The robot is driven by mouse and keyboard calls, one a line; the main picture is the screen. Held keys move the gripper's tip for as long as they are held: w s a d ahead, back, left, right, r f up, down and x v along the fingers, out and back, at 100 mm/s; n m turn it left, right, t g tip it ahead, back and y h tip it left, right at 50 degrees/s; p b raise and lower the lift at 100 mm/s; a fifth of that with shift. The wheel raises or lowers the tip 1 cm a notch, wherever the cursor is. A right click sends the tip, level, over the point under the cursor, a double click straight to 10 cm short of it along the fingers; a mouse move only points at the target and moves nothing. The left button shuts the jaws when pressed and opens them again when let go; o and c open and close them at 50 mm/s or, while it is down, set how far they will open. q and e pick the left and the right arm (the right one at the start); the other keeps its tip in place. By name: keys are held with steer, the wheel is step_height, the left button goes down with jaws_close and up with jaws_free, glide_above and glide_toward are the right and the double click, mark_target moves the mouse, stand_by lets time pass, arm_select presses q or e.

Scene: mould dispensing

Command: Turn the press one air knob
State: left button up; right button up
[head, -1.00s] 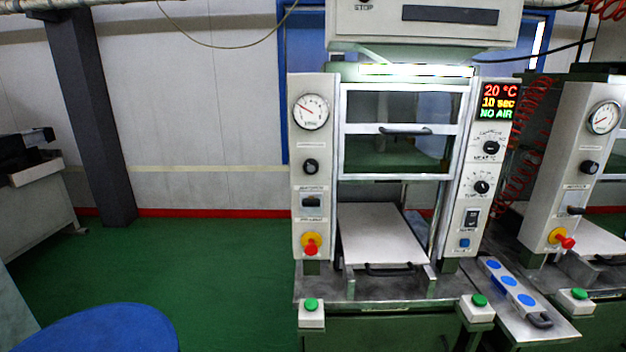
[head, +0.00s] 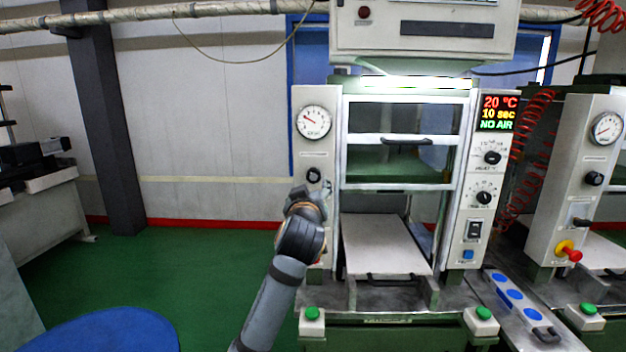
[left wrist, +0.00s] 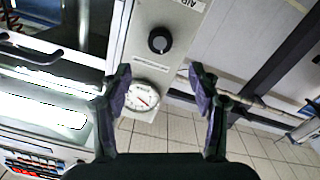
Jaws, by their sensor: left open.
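The air knob (head: 314,175) is a small black dial on the left panel of the nearer press (head: 380,187), below its round gauge (head: 313,122). In the left wrist view the black knob (left wrist: 160,40) is on the pale panel, near the gauge (left wrist: 142,96). My left gripper (head: 318,190) is just below the knob in the head view. Its two fingers (left wrist: 160,82) are spread wide and empty, with the knob ahead between their lines and apart from them. My left arm hides the lower part of the left panel. My right gripper is not in view.
A display (head: 497,112) reads 20 °C, 10 sec, NO AIR. A second press (head: 575,165) stands at the right. A tray with blue discs (head: 540,336) lies between them. Green buttons (head: 312,313) stand at the front. A blue round surface (head: 95,330) is at lower left.

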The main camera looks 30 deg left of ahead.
mark_target(313, 176)
arm_select(q)
steer(key=p+x, duration=0.2)
steer(key=x, duration=0.7)
steer(key=shift+w+a, duration=0.1)
steer(key=shift+w, duration=0.1)
steer(key=shift+w+a, duration=0.2)
steer(key=shift+w, duration=0.1)
steer(key=shift+f, duration=0.1)
steer(key=c, duration=1.2)
